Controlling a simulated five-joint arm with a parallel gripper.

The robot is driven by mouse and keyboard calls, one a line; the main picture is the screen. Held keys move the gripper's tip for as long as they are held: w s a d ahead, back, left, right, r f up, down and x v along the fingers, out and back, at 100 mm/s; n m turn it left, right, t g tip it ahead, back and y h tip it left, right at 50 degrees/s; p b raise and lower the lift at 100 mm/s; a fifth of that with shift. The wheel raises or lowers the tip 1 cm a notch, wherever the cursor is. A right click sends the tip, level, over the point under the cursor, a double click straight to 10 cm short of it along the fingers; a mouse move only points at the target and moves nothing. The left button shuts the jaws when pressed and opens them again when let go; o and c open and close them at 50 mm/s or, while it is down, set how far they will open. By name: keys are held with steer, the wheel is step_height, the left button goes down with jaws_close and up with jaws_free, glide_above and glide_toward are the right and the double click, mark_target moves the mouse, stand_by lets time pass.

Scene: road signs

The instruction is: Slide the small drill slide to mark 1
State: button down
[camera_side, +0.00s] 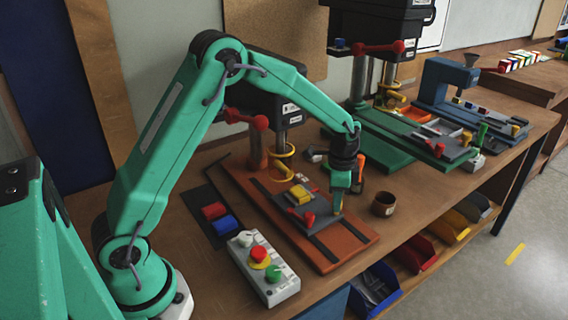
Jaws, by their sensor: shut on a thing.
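The small drill nearest me has an orange-brown base (346,243) with dark rails. Its grey slide (316,222) sits on this base and carries a yellow block (299,194) and a red clamp (304,217). My gripper (338,207) points down at the right edge of the slide. It is shut on a small upright handle there, mostly hidden between the fingers. The numbered marks are too small to read from here.
A control box (263,268) with red, yellow and green buttons stands at the front left. Red (214,211) and blue (228,224) blocks lie on a dark mat. A brown cup (384,204) stands right of my gripper. A larger green-based drill (385,150) stands behind.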

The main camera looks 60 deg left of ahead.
mark_target(318, 199)
steer(key=a, duration=0.7)
steer(key=shift+a+r, duration=0.1)
steer(key=shift+a, duration=0.15)
steer(key=c, duration=1.1)
jaws_free()
steer(key=shift+c, duration=0.2)
steer(key=shift+d, duration=0.2)
steer(key=d, duration=1.6)
steer(key=shift+s+d, duration=0.1)
steer(key=shift+d, duration=0.15)
steer(key=s+a+r+n+t, duration=0.1)
steer(key=s+a+r+n, duration=0.15)
steer(key=s+r, duration=0.45)
steer(key=s+a+r+n+t, duration=0.1)
steer(key=s+a+r, duration=0.15)
steer(key=r, duration=0.75)
steer(key=s+a+r+n+t, duration=0.1)
steer(key=s+a+n, duration=0.1)
steer(key=s, duration=0.4)
steer(key=s+a+r+n+t, duration=0.1)
steer(key=s+a+r+n, duration=0.1)
steer(key=s, duration=0.4)
steer(key=shift+s+a+t, duration=0.2)
steer(key=shift+a+t, duration=0.05)
steer(key=shift+t, duration=0.05)
